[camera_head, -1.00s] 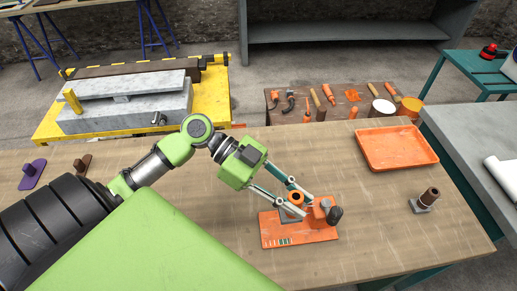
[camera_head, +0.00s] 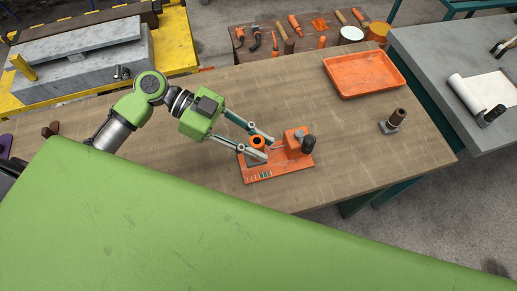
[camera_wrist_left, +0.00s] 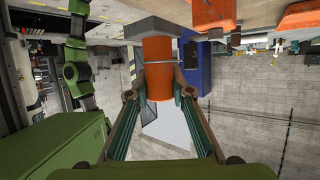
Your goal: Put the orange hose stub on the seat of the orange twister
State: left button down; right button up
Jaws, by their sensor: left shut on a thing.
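The orange hose stub (camera_head: 257,141) is an upright orange cylinder with a dark open top and a grey square foot. My left gripper (camera_head: 267,150) is shut on it, and the wrist view shows the stub (camera_wrist_left: 159,72) between the fingers, its grey foot (camera_wrist_left: 158,28) beyond. The orange twister (camera_head: 285,172) is a flat orange plate with an orange block and dark knob at its right. The stub is over the plate's left part, beside the block. I cannot tell whether its foot touches the seat, which is hidden. My right gripper is out of view.
Hand tools lie on a far table. The bench left of the twister is clear. My green body part covers the foreground.

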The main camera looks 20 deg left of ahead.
pick_arm(q)
jog(key=w+f+b, duration=0.1)
jog(key=f, duration=0.1)
jog(key=w+f+b, duration=0.1)
jog(key=f+b, duration=0.1)
jog(key=f, duration=0.1)
jog(key=w+a+f+b, duration=0.1)
jog(key=f, duration=0.2)
jog(key=shift+w, duration=0.3)
jog(key=shift+r, duration=0.1)
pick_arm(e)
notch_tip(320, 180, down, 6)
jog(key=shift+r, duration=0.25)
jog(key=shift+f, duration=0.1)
pick_arm(q)
jog(key=c, duration=1.8)
grip_release()
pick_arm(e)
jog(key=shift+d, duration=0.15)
